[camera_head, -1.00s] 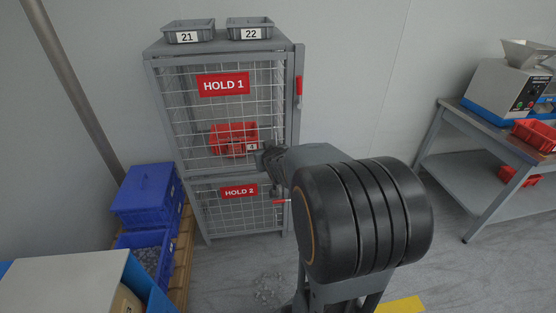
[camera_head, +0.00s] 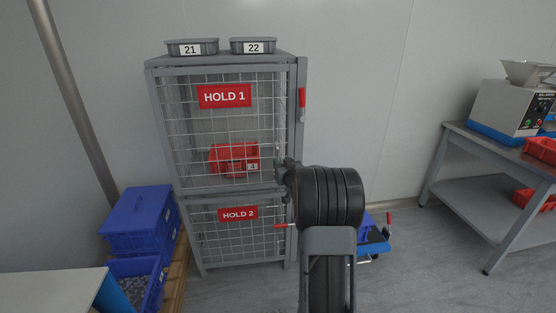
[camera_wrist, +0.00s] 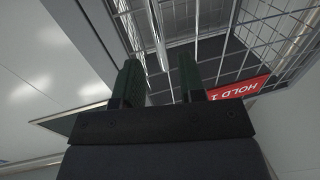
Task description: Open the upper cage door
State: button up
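The upper cage door (camera_head: 180,122) is a wire-mesh panel with a red HOLD 1 sign (camera_head: 225,96), and it looks shut. The sign shows upside down in the wrist view (camera_wrist: 240,89). A red lever (camera_head: 302,97) hangs upright on the post right of the door. My gripper (camera_head: 281,163) is at the door's lower right edge, partly hidden by my wrist. In the wrist view my gripper's (camera_wrist: 159,72) two dark fingers are apart. A pale bar (camera_wrist: 157,35) shows in line with the gap between them; I cannot tell whether it touches either finger.
Below is the mesh door with the HOLD 2 sign (camera_head: 238,213) and a red lever (camera_head: 284,225). A red bin (camera_head: 234,158) sits inside the upper cage. Grey trays (camera_head: 192,47) stand on top. Blue crates (camera_head: 138,222) are left, a bench (camera_head: 490,150) right, a blue trolley (camera_head: 374,246) behind my arm.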

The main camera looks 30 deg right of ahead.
aim_at(278, 158)
jog(key=shift+x, duration=2.65)
jog(key=shift+c, duration=0.2)
grip_shut()
